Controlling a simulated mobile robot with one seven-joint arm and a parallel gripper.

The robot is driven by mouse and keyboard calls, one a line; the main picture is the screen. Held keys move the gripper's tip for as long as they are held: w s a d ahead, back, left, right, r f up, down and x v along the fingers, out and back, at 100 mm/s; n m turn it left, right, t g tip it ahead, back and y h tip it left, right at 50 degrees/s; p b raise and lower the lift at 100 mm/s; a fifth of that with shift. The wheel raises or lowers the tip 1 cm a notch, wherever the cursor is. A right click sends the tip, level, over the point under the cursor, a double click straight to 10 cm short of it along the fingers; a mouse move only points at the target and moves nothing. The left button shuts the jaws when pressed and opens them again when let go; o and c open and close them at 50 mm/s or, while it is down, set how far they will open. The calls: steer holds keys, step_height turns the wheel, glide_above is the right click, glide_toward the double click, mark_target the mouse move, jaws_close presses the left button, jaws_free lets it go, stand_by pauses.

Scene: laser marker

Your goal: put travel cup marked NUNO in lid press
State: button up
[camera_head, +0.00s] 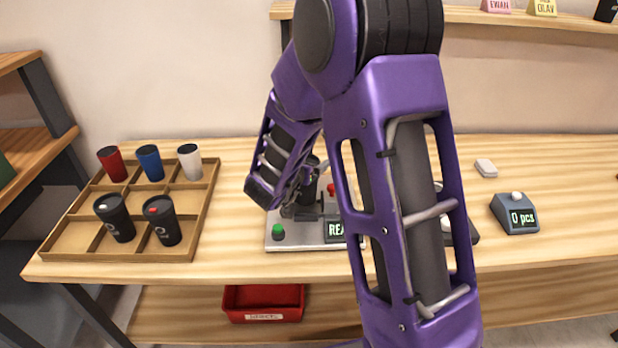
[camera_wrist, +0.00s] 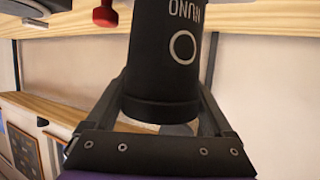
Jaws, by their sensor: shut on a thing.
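My gripper (camera_wrist: 164,88) is shut on a black travel cup (camera_wrist: 165,60). White letters reading NUNO and a ring mark show on the cup, upside down in the wrist view. In the head view my gripper (camera_head: 298,204) is at a grey-based machine (camera_head: 290,240) with a green button and a display whose visible part reads REA. The held cup (camera_head: 310,182) is mostly hidden there. My arm covers much of the machine, so I cannot tell whether it is the lid press or whether the cup touches it.
A wooden divided tray (camera_head: 75,240) at left holds several cups: red, blue, white and two black with lids. A counter reading 0 pcs (camera_head: 515,215) stands right. A red bin (camera_head: 263,302) sits below. A wall shelf (camera_head: 540,20) crosses behind. The far-right tabletop is mostly clear.

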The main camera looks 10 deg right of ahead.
steer(key=shift+f+b, duration=0.35)
steer(key=shift+f, duration=1.35)
steer(key=shift+f, duration=0.2)
steer(key=o, duration=0.6)
steer(key=shift+s+a+r, duration=0.15)
steer(key=shift+r, duration=0.15)
steer(key=p+v, duration=0.1)
steer(key=v, duration=1)
steer(key=shift+s+a+p, duration=0.1)
steer(key=shift+s+p, duration=0.2)
steer(key=shift+p, duration=0.05)
steer(key=shift+r, duration=0.1)
